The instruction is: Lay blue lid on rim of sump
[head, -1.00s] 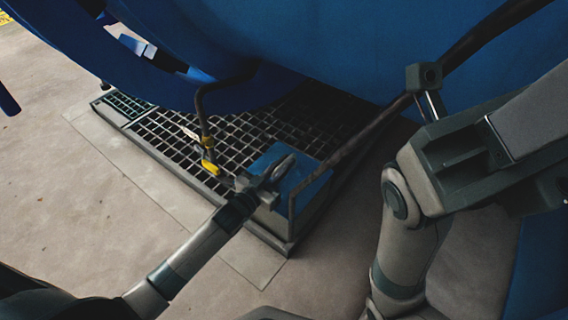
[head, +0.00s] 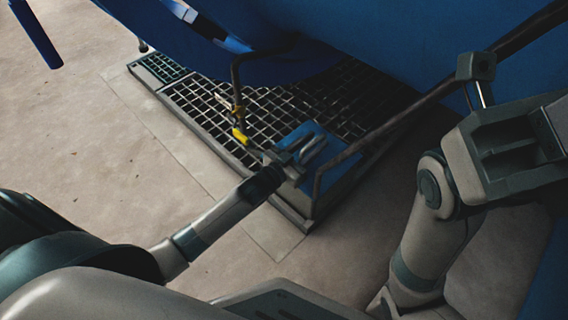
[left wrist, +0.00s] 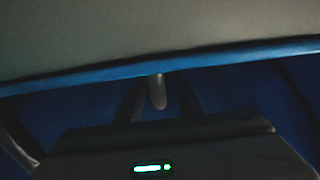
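The blue lid (head: 324,142) is at the near right end of the floor grating in the head view, over the box-like sump (head: 322,192). My left gripper (head: 310,148) reaches it from the lower left, its fingers over or against the lid. A blue edge (left wrist: 220,58) crosses the left wrist view, below a broad grey surface. A pale rounded post (left wrist: 158,92) stands between my dark fingers there. I cannot tell whether the fingers are closed on it, or whether the lid touches the rim. My right gripper is out of view.
The grating (head: 215,110) lies under a large blue vessel (head: 400,35). A thin pipe with a yellow handle (head: 240,136) comes down just left of my left gripper. A dark slanting pipe (head: 400,110) passes right of the lid. Bare floor (head: 110,160) is free at left.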

